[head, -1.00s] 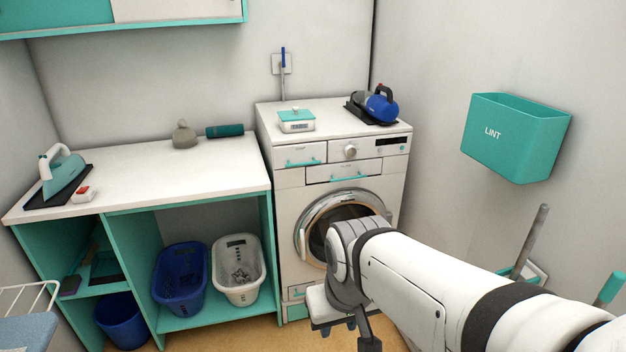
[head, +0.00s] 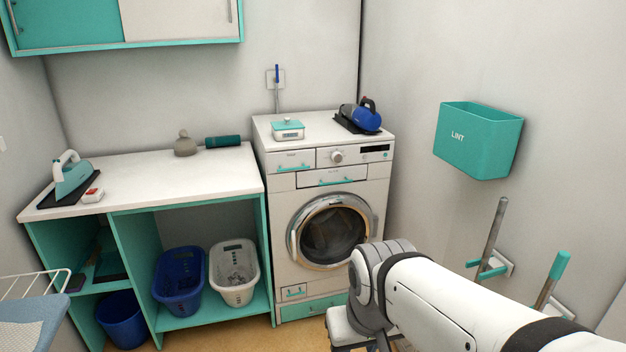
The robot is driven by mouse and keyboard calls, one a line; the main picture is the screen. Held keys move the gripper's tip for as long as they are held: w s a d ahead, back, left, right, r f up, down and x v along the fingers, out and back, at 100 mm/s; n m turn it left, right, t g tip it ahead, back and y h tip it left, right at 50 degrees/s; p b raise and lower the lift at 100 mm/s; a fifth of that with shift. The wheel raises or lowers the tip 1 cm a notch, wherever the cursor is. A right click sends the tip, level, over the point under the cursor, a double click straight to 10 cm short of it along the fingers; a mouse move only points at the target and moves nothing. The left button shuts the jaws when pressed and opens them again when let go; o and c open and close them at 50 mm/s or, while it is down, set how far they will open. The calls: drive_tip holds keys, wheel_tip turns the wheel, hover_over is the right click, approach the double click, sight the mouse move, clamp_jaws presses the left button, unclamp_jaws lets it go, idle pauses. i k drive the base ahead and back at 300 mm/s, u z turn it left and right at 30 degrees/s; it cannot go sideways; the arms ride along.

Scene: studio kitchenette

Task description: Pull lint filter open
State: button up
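The white front-loading machine (head: 285,225) stands against the back wall with its round door shut. Below its control panel is a shut white drawer front (head: 332,176) with a teal handle. Another shut drawer with a teal handle (head: 294,168) is at the upper left. The labels are too small to read, so I cannot tell which is the lint filter. My arm reaches in from the lower right, and its end drops below the bottom edge. My gripper's fingers are hidden.
A teal lint bin (head: 478,140) hangs on the right wall, above long-handled tools (head: 493,238). A scale (head: 287,130) and a blue appliance (head: 360,117) stand on the machine. A worktop (head: 150,180) with baskets below is at left. Floor before the machine is partly hidden.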

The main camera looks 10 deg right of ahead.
sight(333, 175)
drive_tip(key=z, duration=0.25)
drive_tip(key=i, duration=1.8)
drive_tip(key=u, duration=0.85)
